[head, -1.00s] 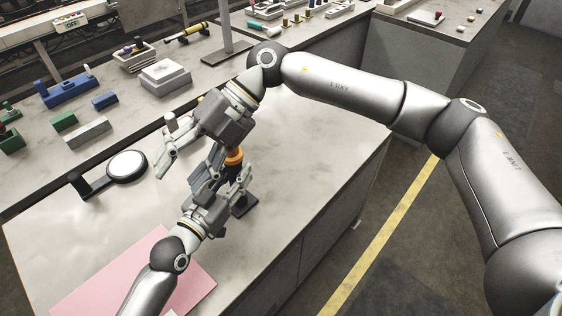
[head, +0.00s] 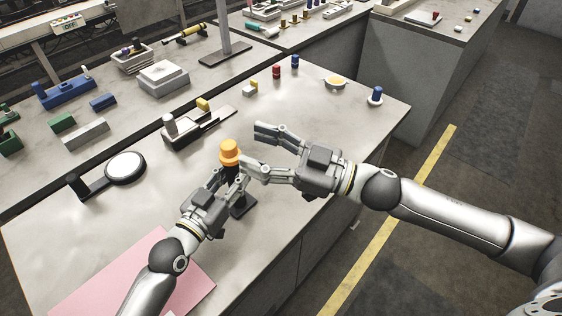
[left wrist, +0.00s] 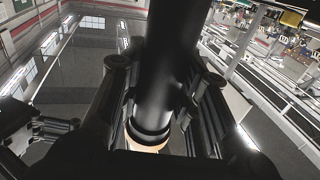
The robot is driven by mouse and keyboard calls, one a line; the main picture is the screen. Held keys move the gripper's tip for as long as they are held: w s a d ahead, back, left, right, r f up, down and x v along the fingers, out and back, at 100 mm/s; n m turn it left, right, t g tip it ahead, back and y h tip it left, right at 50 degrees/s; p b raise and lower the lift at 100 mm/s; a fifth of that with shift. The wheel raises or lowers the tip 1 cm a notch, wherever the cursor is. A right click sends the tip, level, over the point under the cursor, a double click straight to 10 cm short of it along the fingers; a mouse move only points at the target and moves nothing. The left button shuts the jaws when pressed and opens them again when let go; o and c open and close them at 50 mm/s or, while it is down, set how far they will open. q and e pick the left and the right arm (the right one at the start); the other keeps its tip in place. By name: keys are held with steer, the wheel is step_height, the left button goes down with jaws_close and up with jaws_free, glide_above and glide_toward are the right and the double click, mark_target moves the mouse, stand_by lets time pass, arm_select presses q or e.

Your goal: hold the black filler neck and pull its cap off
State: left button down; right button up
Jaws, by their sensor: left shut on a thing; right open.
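The black filler neck (head: 231,171) stands upright on a dark base (head: 244,205) on the near bench. Its orange cap (head: 229,151) sits on top. My left gripper (head: 229,181) is shut on the neck below the cap and hides part of it. In the left wrist view the black neck (left wrist: 163,75) runs between the fingers, with a pale orange edge of the cap (left wrist: 147,148) at the bottom. My right gripper (head: 255,149) is open and empty, right of the cap, its fingers pointing left towards it. Whether a fingertip touches the cap is unclear.
A grey fixture with a yellow block (head: 202,104) lies behind the neck. A round white disc on a black stand (head: 125,167) is to the left, a pink mat (head: 150,270) in front. Red and blue pegs and a yellow dish (head: 335,82) stand at the back right.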

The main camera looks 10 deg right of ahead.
mark_target(227, 143)
steer(key=d+f+m+t+h, duration=0.2)
steer(key=d+f+m+h, duration=0.1)
steer(key=f+m, duration=0.1)
steer(key=x, duration=1.1)
steer(key=shift+s+a, duration=0.2)
jaws_close()
steer(key=shift+r, duration=0.2)
stand_by(0.7)
steer(key=shift+r, duration=0.95)
